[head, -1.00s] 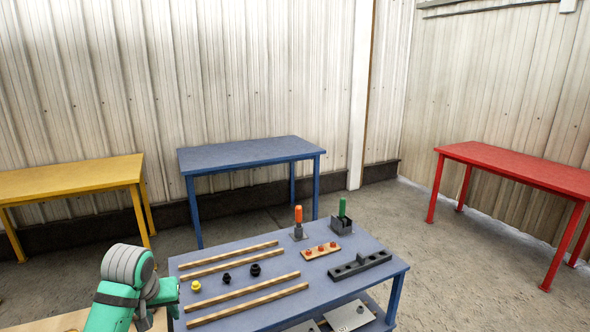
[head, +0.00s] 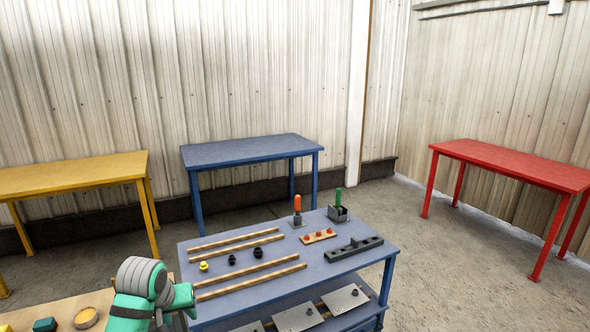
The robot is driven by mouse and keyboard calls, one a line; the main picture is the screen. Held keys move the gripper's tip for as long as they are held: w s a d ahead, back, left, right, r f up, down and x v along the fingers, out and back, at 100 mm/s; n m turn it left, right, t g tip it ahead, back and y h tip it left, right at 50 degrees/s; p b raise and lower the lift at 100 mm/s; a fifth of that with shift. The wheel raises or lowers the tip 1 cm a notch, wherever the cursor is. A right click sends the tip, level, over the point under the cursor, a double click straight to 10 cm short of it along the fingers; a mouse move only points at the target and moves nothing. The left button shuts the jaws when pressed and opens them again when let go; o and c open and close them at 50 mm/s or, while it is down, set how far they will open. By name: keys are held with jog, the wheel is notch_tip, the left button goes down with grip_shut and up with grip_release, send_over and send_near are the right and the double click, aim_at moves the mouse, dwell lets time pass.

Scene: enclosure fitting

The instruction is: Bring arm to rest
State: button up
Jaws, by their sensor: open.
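My arm (head: 143,290), green with a grey ribbed joint, shows at the lower left of the head view. It is folded low beside the left end of the near blue table (head: 345,274). My gripper's fingertips are not clearly in view, cut off or hidden at the bottom edge. I see nothing held by the visible part of the arm.
The near table bears wooden strips (head: 250,280), a yellow knob (head: 204,266), black knobs, an orange-handled tool (head: 297,204), a green-handled tool in a holder and a dark slotted block (head: 353,249). Grey plates lie on its lower shelf. Yellow, blue and red tables stand beyond open floor.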

jog(key=w+d+f+t+h, duration=0.3)
jog(key=d+f, duration=0.4)
jog(key=d, duration=0.6)
jog(key=s+d+f+n+t, duration=0.1)
jog(key=s+d+f, duration=0.25)
jog(key=d, duration=0.25)
jog(key=s+d+f+t, duration=0.2)
jog(key=d+f, duration=0.2)
jog(key=d, duration=0.3)
jog(key=s+d+f+n+t, duration=0.1)
jog(key=s+d+f, duration=0.25)
jog(key=d, duration=0.25)
jog(key=s+d+f+t+y, duration=0.1)
jog(key=s+f, duration=0.2)
jog(key=s, duration=0.7)
jog(key=s+d+f+t+y, duration=0.1)
jog(key=s+f, duration=0.1)
jog(key=s, duration=0.8)
jog(key=s+a+r+m, duration=0.1)
jog(key=s+r, duration=0.2)
jog(key=s, duration=0.3)
jog(key=s+a+r+m, duration=0.1)
jog(key=s+r+m, duration=0.1)
jog(key=s, duration=0.5)
jog(key=s+a+r+m+t, duration=0.1)
jog(key=s+a+r+m, duration=0.1)
jog(key=s+r, duration=0.2)
jog(key=s, duration=0.3)
